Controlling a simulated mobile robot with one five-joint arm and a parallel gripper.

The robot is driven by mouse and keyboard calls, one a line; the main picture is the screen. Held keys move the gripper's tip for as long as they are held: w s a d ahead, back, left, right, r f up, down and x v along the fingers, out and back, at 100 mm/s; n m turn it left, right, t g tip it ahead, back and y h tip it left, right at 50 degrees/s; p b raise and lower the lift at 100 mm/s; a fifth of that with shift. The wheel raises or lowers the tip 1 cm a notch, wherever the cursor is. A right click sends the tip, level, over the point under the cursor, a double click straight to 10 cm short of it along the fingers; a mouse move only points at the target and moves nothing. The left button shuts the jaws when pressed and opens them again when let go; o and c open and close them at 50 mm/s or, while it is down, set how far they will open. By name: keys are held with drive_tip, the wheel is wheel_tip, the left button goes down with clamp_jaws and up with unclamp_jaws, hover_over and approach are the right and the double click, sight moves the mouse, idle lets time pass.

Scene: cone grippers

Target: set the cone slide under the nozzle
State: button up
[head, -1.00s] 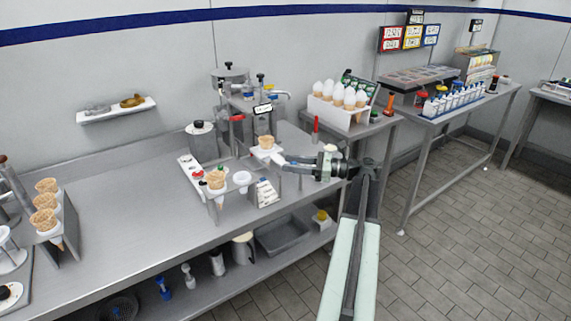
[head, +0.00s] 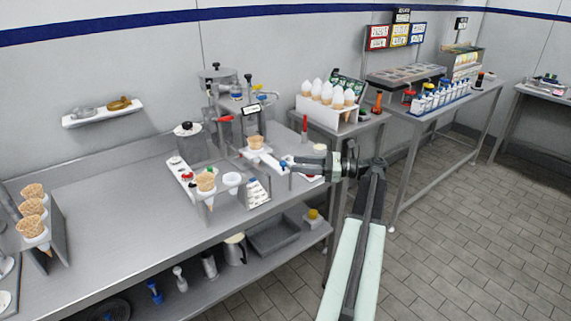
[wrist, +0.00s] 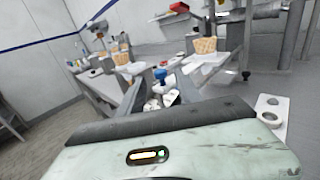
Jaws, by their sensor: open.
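The white cone slide (head: 266,158) lies on the steel table at the front of the dispensing machine (head: 243,100). A waffle cone (head: 256,142) stands upright in it, just below the machine's head, where the nozzle is too small to make out. The slide's blue knob (head: 283,164) sticks out at its right end. My gripper (head: 294,165) is open and empty just right of the knob. In the wrist view, the blue knob (wrist: 160,74) shows between my spread fingers, beyond them, with the cone (wrist: 204,45) behind it.
A holder with another cone (head: 206,181) and an empty white ring (head: 231,179) stands left of the slide. A rack of white-topped cones (head: 329,108) is behind my gripper. Several cones (head: 33,210) stand at far left. The table's left half is mostly clear.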

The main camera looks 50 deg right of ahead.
sight(283, 162)
drive_tip(key=x, duration=0.6)
clamp_jaws()
idle(1.2)
